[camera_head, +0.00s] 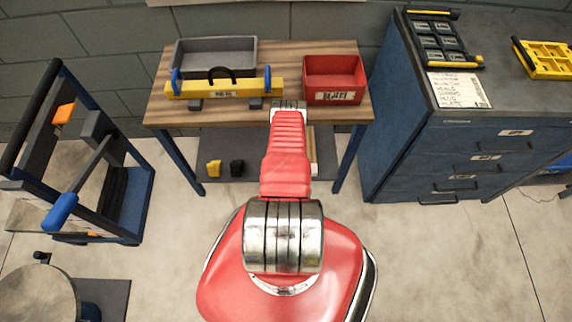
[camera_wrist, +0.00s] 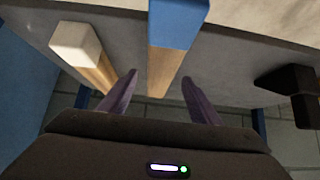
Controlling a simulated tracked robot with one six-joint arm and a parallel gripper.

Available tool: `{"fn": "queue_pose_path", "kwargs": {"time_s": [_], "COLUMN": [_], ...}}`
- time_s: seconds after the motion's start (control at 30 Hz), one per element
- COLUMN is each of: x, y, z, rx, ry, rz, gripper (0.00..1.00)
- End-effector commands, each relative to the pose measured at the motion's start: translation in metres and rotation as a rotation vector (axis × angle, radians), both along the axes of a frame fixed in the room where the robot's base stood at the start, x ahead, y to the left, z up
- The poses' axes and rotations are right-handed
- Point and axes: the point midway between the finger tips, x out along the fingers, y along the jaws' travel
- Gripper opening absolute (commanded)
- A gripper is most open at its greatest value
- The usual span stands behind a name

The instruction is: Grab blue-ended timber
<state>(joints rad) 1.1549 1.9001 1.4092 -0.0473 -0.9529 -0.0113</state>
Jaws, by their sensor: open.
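In the wrist view, the blue-ended timber (camera_wrist: 178,28) is a square wooden bar with a blue end at the top of the picture. Its bare wood runs down between the two purple fingers of my gripper (camera_wrist: 159,76), closer to the right finger. The fingers are apart and nothing is gripped. I cannot tell whether the bar is at fingertip depth. A second timber with a whitish end (camera_wrist: 76,42) lies to the left, outside the left finger. In the head view my arm hides the gripper; a strip of pale timber (camera_head: 311,150) shows beside it under the bench.
The timbers are at the grey lower shelf (camera_wrist: 235,50) of the wooden bench (camera_head: 282,60). A dark block (camera_wrist: 288,82) is at the right of the wrist view. Yellow (camera_head: 213,168) and black (camera_head: 237,168) blocks stand on the shelf. Blue drawers (camera_head: 425,150) stand right.

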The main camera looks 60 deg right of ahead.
Motion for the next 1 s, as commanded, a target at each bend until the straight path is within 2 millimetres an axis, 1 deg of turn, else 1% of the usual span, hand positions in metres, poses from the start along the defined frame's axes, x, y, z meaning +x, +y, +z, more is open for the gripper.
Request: {"fn": "queue_pose_path", "kwargs": {"time_s": [0.27,0.73,1.0], "x": [0.002,0.015,0.018], "y": [-0.002,-0.024,-0.029], "z": [-0.004,-0.033,-0.039], "rx": [-0.001,-0.001,0.0], "ry": [0.0,0.0,0.0], "rz": [0.0,0.0,0.0], "gripper": [0.57,0.57,0.57]}}
